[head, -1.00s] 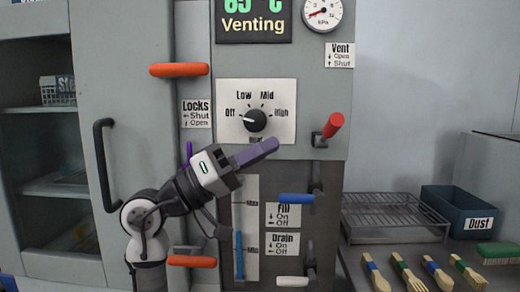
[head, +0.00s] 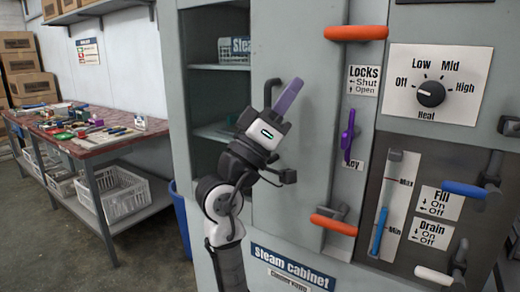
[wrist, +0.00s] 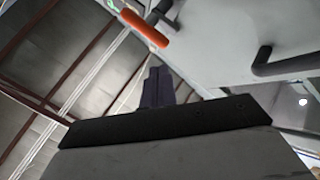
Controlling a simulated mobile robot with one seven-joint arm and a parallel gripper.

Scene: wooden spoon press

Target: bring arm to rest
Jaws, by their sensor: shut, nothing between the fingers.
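My gripper (head: 290,93) is shut and empty, with its purple fingers pointing up and slightly right in front of the grey steam cabinet (head: 310,150). My arm is folded and stands upright before the cabinet's left part. In the wrist view the closed fingers of my gripper (wrist: 157,86) point upward, clear of anything. A black door handle (head: 271,90) shows partly behind my gripper in the head view, and the wrist view shows a black handle (wrist: 285,66) at the right.
An orange upper lock lever (head: 356,33), an orange lower lever (head: 334,225) and a purple key (head: 348,135) stick out right of my arm. The heat knob (head: 431,94) points to Off. A cluttered workbench (head: 75,140) stands at the left, with open floor before it.

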